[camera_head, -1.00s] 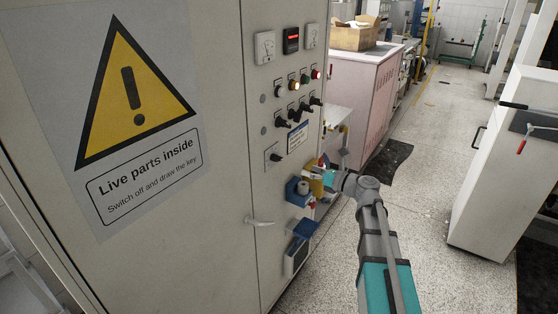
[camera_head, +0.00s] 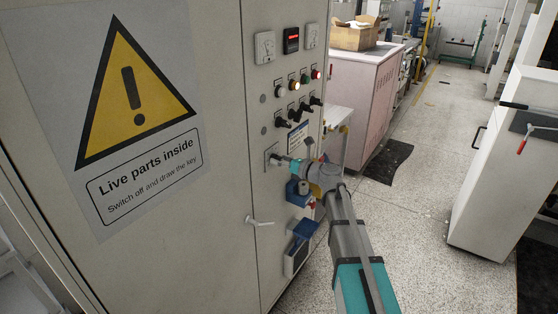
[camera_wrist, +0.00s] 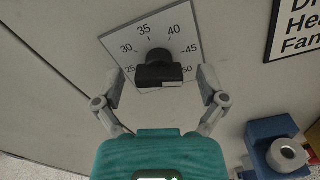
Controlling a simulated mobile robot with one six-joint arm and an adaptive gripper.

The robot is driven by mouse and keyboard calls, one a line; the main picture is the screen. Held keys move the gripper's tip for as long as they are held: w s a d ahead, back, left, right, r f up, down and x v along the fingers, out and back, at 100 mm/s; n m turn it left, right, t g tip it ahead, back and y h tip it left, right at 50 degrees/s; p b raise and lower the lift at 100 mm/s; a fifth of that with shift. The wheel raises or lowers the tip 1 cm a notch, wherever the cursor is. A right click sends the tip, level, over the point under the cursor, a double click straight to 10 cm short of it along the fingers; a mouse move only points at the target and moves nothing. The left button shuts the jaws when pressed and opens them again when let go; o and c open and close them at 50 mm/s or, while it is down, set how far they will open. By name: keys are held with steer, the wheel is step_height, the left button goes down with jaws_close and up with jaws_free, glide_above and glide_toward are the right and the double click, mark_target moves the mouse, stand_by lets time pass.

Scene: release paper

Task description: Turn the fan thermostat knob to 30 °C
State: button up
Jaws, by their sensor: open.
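The thermostat knob (camera_wrist: 158,68) is black and sits on a square white dial plate (camera_wrist: 182,38) on the cabinet front. In the wrist view the dial's numbers run from 25 at left over 35 at top to 50 at right. I cannot tell which number the knob points at. My gripper (camera_wrist: 160,80) is open, one finger on each side of the knob, with a visible gap to it on both sides. In the head view my gripper (camera_head: 284,160) is at the dial plate (camera_head: 268,165), and the knob is mostly hidden there.
The grey cabinet (camera_head: 225,235) also carries a door handle (camera_head: 260,221), another blue box (camera_head: 304,231) and black switches (camera_head: 282,121) above. Open floor (camera_head: 410,220) lies to the right.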

stand_by(0.3)
steer(key=c, duration=1.2)
steer(key=shift+o, duration=0.2)
steer(key=shift+a+n, duration=0.1)
steer(key=shift+n, duration=0.2)
